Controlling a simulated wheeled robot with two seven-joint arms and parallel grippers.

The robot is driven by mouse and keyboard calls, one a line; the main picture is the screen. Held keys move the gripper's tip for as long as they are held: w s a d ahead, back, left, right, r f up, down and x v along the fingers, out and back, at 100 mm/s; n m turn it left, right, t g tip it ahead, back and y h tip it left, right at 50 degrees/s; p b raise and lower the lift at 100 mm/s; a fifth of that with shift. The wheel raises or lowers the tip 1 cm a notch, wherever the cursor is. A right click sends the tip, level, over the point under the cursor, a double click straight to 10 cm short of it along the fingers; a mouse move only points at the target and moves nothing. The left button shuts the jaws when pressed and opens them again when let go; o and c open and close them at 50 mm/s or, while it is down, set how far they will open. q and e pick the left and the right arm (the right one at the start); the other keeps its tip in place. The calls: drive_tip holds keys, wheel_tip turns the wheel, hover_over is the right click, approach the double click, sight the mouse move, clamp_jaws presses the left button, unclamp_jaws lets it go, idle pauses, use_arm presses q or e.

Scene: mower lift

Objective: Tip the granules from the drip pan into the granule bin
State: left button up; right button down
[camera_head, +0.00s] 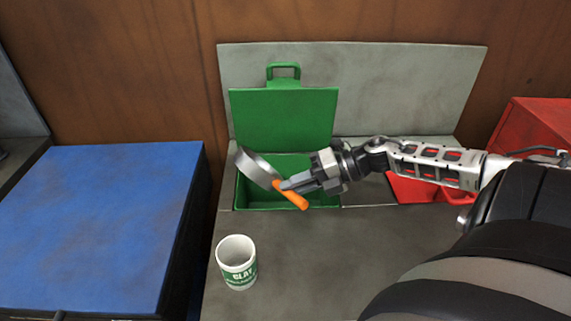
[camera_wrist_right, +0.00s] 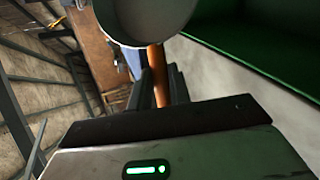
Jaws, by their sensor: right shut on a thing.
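The drip pan (camera_head: 258,168) is a round grey metal pan with an orange handle (camera_head: 292,195). It is tilted steeply over the open green granule bin (camera_head: 240,192). My right gripper (camera_head: 284,186) is shut on the orange handle. In the right wrist view the handle (camera_wrist_right: 158,78) runs between the fingers (camera_wrist_right: 160,88) to the pan's pale underside (camera_wrist_right: 145,18). The bin's green lid (camera_head: 285,120) stands open behind it. The pan's inside is hidden, and I cannot see any granules. My left gripper is not in view.
A white and green tub (camera_head: 237,262) labelled CLAY stands on the grey bench in front of the bin. A red bin (camera_head: 425,192) is to the right, partly behind my arm. A blue-topped block (camera_head: 95,225) is at left. A grey backboard (camera_head: 400,85) rises behind.

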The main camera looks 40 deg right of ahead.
use_arm(q)
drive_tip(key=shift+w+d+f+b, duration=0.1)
drive_tip(key=shift+b, duration=0.3)
use_arm(e)
drive_tip(key=shift+d+y, duration=0.2)
drive_tip(key=shift+y, duration=0.1)
use_arm(q)
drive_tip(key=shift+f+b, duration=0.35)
drive_tip(key=shift+b, duration=0.05)
use_arm(e)
drive_tip(key=shift+d+r, duration=0.1)
drive_tip(key=shift+d, duration=0.05)
use_arm(q)
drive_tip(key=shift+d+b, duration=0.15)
drive_tip(key=shift+b, duration=0.3)
use_arm(e)
drive_tip(key=shift+d+m+y, duration=0.15)
drive_tip(key=shift+m+y, duration=0.15)
drive_tip(key=shift+y, duration=0.2)
